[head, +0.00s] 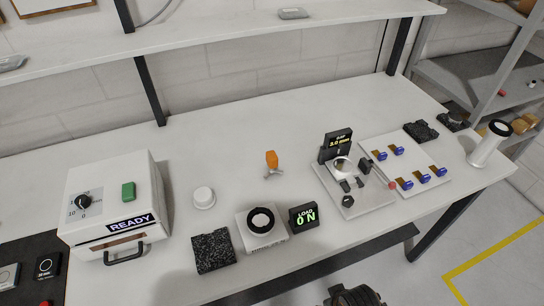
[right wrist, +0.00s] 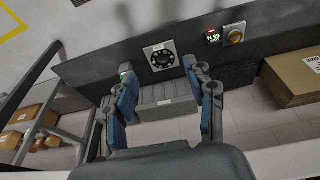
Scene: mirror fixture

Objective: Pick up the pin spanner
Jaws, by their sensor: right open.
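The pin spanner appears to be the small tool with an orange handle (head: 272,158) and grey metal prongs at its lower end. It is on the white bench (head: 240,130), near the middle, behind the load display. My right gripper (right wrist: 163,76) shows in the right wrist view with its two blue-padded fingers apart and nothing between them. That view faces a dark panel and floor, and the spanner does not show in it. A dark part of my arm is at the bottom edge of the head view. My left gripper is not in view.
Near the spanner are a white round cap (head: 203,197), a scale with a black ring (head: 261,222), a load display (head: 304,217) reading 0 N and a mirror fixture (head: 352,190). A READY box (head: 113,208) stands left. A black textured block (head: 213,251) lies in front.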

